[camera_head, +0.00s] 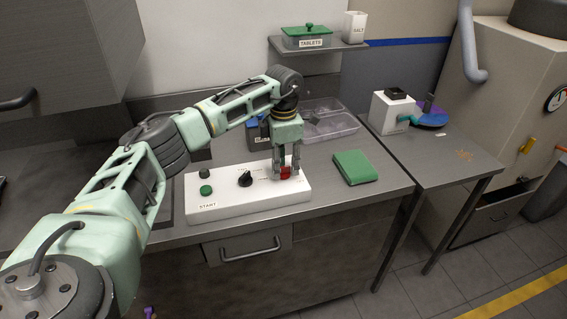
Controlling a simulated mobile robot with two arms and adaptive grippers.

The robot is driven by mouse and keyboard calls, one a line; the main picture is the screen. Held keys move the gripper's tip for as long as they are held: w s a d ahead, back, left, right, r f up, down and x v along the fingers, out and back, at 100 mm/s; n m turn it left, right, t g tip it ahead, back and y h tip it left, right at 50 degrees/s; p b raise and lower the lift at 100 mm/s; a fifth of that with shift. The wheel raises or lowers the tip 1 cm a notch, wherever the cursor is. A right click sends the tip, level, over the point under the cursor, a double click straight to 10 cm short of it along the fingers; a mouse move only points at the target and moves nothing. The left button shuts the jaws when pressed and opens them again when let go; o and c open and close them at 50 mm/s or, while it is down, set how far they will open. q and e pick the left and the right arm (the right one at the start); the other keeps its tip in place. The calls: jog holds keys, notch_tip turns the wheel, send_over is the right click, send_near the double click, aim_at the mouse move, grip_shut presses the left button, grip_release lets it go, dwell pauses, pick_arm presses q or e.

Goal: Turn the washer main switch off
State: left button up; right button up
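The white control panel (232,205) lies on the steel counter. It carries a green button (206,190) near the START label, a dark round button (204,172) behind it, a black knob (244,178) in the middle, and a red switch part (285,173) at the right end. My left gripper (286,172) points down over the right end of the panel. Its fingers are apart, one on each side of the red part, and partly hide it. I cannot tell whether they grip it. My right gripper is not in view.
A green folded cloth (355,167) lies right of the panel. A clear tray (328,122) and a blue item (258,136) sit behind it. A shelf (340,46) above holds a TABLETS box (306,40) and a SALT container (354,27). A white device (391,111) stands on the side table.

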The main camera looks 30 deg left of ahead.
aim_at(284, 167)
pick_arm(q)
notch_tip(284, 167, up, 12)
dwell(0.5)
dwell(0.4)
